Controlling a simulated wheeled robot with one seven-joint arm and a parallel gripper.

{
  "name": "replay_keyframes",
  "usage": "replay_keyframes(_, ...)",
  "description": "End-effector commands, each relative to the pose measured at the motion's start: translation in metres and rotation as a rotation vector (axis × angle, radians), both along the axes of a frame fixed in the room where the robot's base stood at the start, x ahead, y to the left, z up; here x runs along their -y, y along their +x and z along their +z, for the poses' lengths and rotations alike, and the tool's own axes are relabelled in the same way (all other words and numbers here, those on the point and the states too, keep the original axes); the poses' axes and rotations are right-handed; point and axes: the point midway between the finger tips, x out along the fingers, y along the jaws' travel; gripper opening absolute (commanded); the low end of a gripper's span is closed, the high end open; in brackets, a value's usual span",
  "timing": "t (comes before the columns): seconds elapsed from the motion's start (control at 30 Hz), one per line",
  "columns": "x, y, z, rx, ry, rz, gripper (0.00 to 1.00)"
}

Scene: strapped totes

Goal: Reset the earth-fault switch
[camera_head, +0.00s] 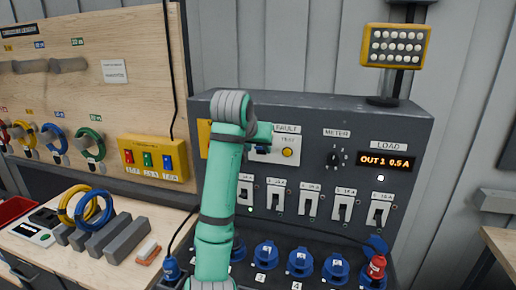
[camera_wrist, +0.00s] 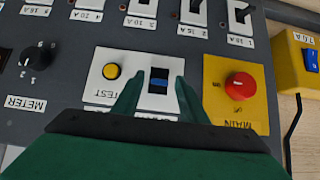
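The earth-fault switch (camera_wrist: 159,82) is a small blue and dark rocker on a white plate in the wrist view, beside the yellow TEST button (camera_wrist: 111,71). In the head view only a bit of blue from the switch (camera_head: 262,150) shows beneath my gripper (camera_head: 265,141); the TEST button (camera_head: 288,152) is to its right. In the wrist view my gripper (camera_wrist: 156,90) is open, its two green fingers apart on either side of the switch plate's lower part. Nothing is held. I cannot tell whether the fingertips touch the panel.
A red MAIN knob (camera_wrist: 239,86) on a yellow plate is close beside the switch. The METER dial (camera_head: 334,159), several breakers (camera_head: 308,201) and blue sockets (camera_head: 300,262) share the panel. The display (camera_head: 386,161) reads "OUT 1 0.5 A". A wooden bench (camera_head: 75,262) stands at left.

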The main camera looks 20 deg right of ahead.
Motion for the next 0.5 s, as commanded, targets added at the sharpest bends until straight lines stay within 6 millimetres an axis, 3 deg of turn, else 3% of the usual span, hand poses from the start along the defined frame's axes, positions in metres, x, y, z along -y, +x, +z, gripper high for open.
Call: replay_keyframes(0.5,-0.036,-0.053,0.058,0.005,0.0,-0.001,0.39)
